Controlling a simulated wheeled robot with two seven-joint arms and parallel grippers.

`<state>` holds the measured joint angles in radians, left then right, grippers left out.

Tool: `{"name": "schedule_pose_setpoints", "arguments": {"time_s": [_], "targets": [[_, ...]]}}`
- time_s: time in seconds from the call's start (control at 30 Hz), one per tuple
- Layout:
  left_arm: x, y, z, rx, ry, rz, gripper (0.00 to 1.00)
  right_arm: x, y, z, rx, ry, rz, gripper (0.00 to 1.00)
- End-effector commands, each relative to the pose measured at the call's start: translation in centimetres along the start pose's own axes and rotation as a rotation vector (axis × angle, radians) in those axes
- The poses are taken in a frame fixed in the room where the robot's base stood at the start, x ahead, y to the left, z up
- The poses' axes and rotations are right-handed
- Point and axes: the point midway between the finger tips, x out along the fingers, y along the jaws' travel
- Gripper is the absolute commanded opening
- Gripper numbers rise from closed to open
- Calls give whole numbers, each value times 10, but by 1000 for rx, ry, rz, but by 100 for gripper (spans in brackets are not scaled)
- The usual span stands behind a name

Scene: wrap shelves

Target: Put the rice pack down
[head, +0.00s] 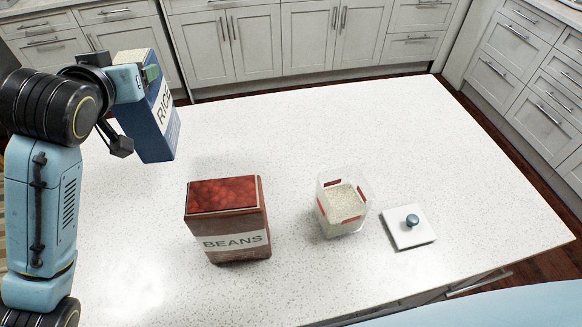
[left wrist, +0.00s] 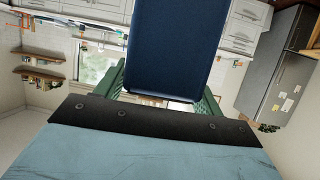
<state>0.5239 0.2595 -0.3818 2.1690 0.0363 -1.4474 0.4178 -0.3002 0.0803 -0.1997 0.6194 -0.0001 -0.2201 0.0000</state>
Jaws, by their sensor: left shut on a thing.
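The rice pack (head: 158,122) is a blue box with a white RICE label, at the left of the head view. My left gripper (head: 148,76) is shut on its upper part. The pack is tilted a little and appears to be held above the far left part of the white counter (head: 300,120). In the left wrist view the blue pack (left wrist: 172,48) sits between the green fingers. A clear container (head: 342,205) holding white grains stands open on the counter. My right gripper is not in view.
A red-brown BEANS box (head: 230,222) stands on the counter at centre left. A white lid with a blue knob (head: 408,228) lies right of the container. The counter's back and right areas are clear. Cabinets (head: 230,40) stand beyond the counter.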

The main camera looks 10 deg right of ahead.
Motion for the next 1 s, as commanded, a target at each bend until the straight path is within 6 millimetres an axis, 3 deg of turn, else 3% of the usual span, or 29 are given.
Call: {"name": "schedule_pose_setpoints", "arguments": {"time_s": [0.23, 0.5, 0.77, 1.0], "targets": [[31, 63, -23, 44, 0, 122, 2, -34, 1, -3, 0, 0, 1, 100], [57, 129, -30, 94, 4, 239, 2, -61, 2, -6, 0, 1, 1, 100], [66, 154, -26, 115, 7, 283, 2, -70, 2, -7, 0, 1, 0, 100], [83, 155, 14, 118, 5, 284, 2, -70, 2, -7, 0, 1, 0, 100]]}}
